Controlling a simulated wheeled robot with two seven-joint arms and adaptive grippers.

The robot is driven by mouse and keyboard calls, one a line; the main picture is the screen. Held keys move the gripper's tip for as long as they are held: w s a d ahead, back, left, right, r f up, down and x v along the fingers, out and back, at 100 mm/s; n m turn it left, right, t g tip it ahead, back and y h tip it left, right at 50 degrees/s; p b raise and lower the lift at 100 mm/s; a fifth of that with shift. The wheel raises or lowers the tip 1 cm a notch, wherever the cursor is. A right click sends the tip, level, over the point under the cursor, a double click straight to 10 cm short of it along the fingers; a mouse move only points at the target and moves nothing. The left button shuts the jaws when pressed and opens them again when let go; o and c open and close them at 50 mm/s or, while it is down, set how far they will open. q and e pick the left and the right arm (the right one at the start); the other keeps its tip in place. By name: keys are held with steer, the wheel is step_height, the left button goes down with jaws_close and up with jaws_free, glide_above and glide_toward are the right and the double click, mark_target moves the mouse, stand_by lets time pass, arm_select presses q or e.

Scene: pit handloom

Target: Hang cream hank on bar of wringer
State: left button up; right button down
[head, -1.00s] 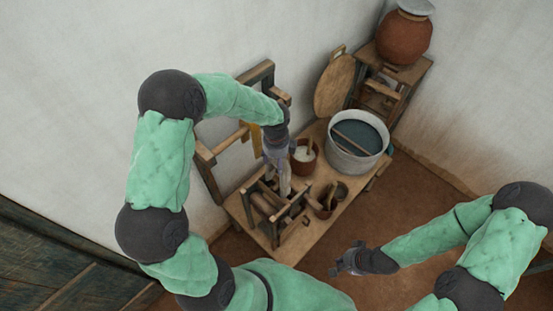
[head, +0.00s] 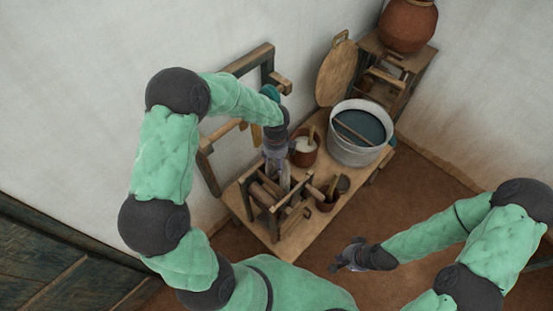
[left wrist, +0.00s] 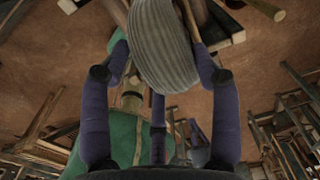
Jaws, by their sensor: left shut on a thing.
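The wooden wringer (head: 277,207), a frame with rollers, stands at the near left end of the low table. My left gripper (head: 277,163) is right above its far side, shut on the cream hank (head: 285,180), which hangs down toward the frame. In the left wrist view the hank (left wrist: 163,45) looks ribbed and greyish, between the fingers of my left gripper (left wrist: 160,55). The bar of the wringer is hard to make out, and I cannot tell whether the hank touches it. My right gripper (head: 348,258) is apart, over the floor at right; its jaw opening is unclear.
The table (head: 300,235) also holds a pot of white stuff (head: 304,148), small brown pots (head: 328,197) and a metal tub (head: 360,133) of dark liquid. A wooden rack (head: 212,165) with yellow and teal hanks stands by the wall. A clay jar (head: 408,26) sits on a stand behind.

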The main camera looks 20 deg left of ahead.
mark_target(277, 177)
arm_select(q)
steer(key=shift+w+f+b, duration=0.1)
steer(key=shift+f+b, duration=2.7)
steer(key=shift+f, duration=1.4)
steer(key=o, duration=1.2)
steer(key=shift+c, duration=0.2)
steer(key=shift+o, duration=1)
